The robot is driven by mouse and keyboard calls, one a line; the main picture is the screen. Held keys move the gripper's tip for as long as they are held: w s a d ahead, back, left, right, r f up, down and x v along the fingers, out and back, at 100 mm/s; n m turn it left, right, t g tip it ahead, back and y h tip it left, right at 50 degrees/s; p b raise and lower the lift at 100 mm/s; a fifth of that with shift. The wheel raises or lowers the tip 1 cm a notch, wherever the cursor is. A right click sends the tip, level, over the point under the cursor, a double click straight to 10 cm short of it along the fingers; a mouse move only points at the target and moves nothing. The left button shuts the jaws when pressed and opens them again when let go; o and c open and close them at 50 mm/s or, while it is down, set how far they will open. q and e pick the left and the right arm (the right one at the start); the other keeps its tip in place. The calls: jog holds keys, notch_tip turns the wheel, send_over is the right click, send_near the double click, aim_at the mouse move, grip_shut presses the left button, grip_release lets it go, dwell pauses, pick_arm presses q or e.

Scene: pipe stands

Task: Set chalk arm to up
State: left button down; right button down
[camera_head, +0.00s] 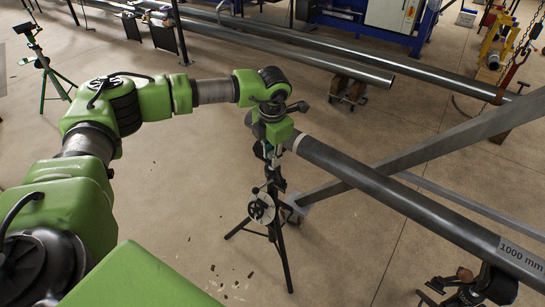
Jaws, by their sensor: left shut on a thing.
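A black tripod stand (282,243) stands upright on the floor near the middle, with a round pale disc (262,208) on its front. My left gripper (270,152) points down over the top of this stand, beside the end of a long grey pipe. It is shut on a slim part at the stand's top, which looks like the chalk arm. The fingers and wrist hide most of that part, so its angle cannot be told. My right gripper is not in view.
The long grey pipe (400,200), marked 1000 mm, runs from beside my left gripper to the lower right. More pipes (300,60) lie behind. A green tripod (45,65) stands far left. Floor left of the stand is mostly clear.

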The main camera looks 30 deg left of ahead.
pick_arm(q)
jog(key=shift+s+a+f, duration=0.15)
jog(key=shift+s+f, duration=0.25)
jog(key=shift+s, duration=0.35)
jog(key=c, duration=1.8)
grip_release()
jog(key=shift+w+r, duration=0.1)
jog(key=shift+r, duration=0.5)
jog(key=r, duration=0.3)
jog(key=s+r, duration=0.1)
jog(key=r, duration=0.3)
jog(key=d+r, duration=0.1)
jog(key=r, duration=0.2)
jog(key=shift+s+r, duration=0.35)
jog(key=shift+r, duration=0.05)
